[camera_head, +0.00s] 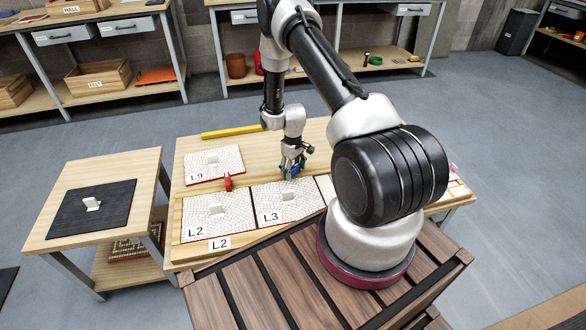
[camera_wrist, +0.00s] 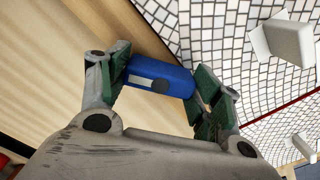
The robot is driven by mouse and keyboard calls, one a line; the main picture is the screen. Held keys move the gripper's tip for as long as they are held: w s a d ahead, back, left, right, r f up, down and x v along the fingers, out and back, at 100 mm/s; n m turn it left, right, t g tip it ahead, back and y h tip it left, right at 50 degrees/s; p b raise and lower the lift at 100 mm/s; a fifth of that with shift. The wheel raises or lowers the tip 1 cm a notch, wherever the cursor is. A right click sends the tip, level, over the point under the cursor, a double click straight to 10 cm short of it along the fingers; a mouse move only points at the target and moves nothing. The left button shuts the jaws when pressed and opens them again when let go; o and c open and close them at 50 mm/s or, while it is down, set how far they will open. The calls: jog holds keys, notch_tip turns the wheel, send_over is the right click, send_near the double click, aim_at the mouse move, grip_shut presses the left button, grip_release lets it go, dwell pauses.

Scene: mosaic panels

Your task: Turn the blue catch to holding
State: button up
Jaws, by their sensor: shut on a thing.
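The blue catch (camera_wrist: 160,78) is a rounded blue block with a pale stripe and a dark round spot. It lies between the green-padded fingers of my gripper (camera_wrist: 163,85) in the wrist view, at the edge of a white mosaic panel. In the head view my gripper (camera_head: 292,165) points down at the back edge of the panel marked L3 (camera_head: 268,214), with a bit of blue (camera_head: 295,169) showing at its fingers. My gripper is shut on the blue catch. The catch's underside and pivot are hidden.
The panel marked L2 (camera_head: 195,231) lies left of L3, and the panel L9 (camera_head: 228,172) lies behind it. A red catch (camera_head: 228,183) stands between L9 and L2. A yellow bar (camera_head: 233,131) lies at the table's back. A side table with a black mat (camera_head: 68,221) stands left.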

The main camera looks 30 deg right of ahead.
aim_at(293, 167)
jog(key=n, duration=0.5)
jog(key=shift+n, duration=0.3)
jog(key=n, duration=0.5)
jog(key=shift+n, duration=0.4)
jog(key=o, duration=1)
jog(key=shift+r, duration=0.15)
notch_tip(293, 167, up, 12)
jog(key=shift+f, duration=0.1)
